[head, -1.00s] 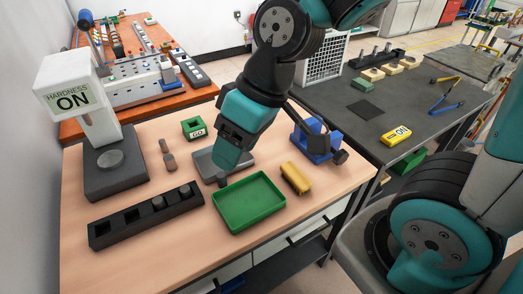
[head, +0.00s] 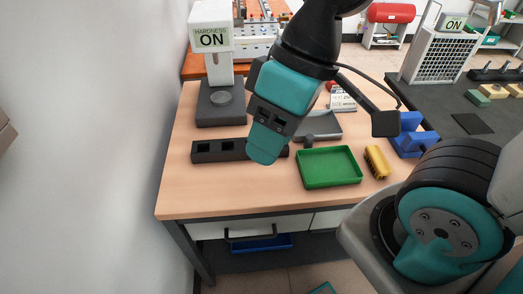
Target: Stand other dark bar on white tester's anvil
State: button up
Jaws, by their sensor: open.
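The white hardness tester (head: 212,45), labelled ON, stands at the back left of the wooden bench. Its round anvil (head: 221,97) on the dark base looks bare. A black slotted block (head: 212,151) lies in front of it. Two square slots show and look empty; its right part is hidden by my gripper. A small dark stub (head: 308,141), perhaps a bar end, is at the front left corner of the grey tray (head: 326,125). My gripper (head: 264,150) points down over the block's right end, open, with nothing visible in it. Its height above the block is unclear.
A green tray (head: 329,167), empty, is at the bench front. A yellow brush-like block (head: 377,161) and a blue fixture (head: 411,135) are to its right. A pale wall is close on the left. The bench's front left is clear.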

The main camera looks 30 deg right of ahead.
aim_at(221, 96)
jog(key=u, duration=1.1)
jog(key=k, duration=0.95)
jog(key=z, duration=1.3)
jog(key=i, duration=0.5)
jog(key=u, duration=0.05)
